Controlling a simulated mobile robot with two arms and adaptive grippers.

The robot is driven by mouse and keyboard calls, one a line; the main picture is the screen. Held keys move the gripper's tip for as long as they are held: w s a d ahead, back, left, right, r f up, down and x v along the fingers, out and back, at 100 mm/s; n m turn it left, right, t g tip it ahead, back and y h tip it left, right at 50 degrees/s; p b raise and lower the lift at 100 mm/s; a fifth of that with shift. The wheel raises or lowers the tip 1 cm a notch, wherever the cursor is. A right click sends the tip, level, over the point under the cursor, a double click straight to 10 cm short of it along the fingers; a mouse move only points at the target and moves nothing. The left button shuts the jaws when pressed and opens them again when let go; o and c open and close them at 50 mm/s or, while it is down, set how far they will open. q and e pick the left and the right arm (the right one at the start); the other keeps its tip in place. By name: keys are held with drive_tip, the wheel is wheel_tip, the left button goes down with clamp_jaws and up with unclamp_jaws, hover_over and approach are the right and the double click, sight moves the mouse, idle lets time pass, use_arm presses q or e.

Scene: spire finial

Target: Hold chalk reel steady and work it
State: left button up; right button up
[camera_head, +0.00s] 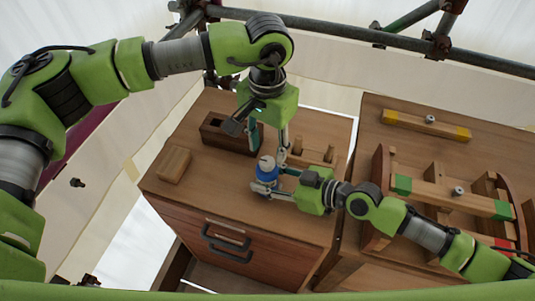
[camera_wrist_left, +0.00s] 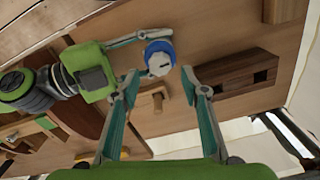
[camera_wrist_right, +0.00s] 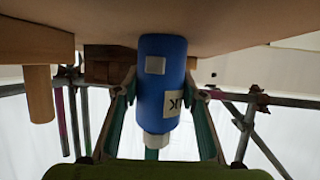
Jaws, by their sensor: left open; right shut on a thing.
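The chalk reel (camera_head: 266,172) is a blue cylinder with a white cap, standing upright on the wooden cabinet top. My right gripper (camera_head: 277,184) is shut on it from the right side. In the right wrist view the chalk reel (camera_wrist_right: 163,85) sits between the two fingers and shows a partly hidden white label. My left gripper (camera_head: 268,143) is open and empty, pointing down just behind and above the reel. In the left wrist view the reel (camera_wrist_left: 160,57) shows from its cap side, beyond the open fingertips (camera_wrist_left: 165,82) and not between them.
A dark wooden block with square holes (camera_head: 228,133) stands behind the reel. A lighter wood block (camera_head: 174,164) lies to the left. A second bench with a wooden rack (camera_head: 450,190) is at the right.

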sight(268, 160)
use_arm(q)
wheel_tip(268, 160, up, 8)
idle(0.5)
drive_tip(key=shift+f, duration=0.1)
use_arm(e)
drive_tip(key=o, duration=1.3)
drive_tip(key=shift+d, duration=0.1)
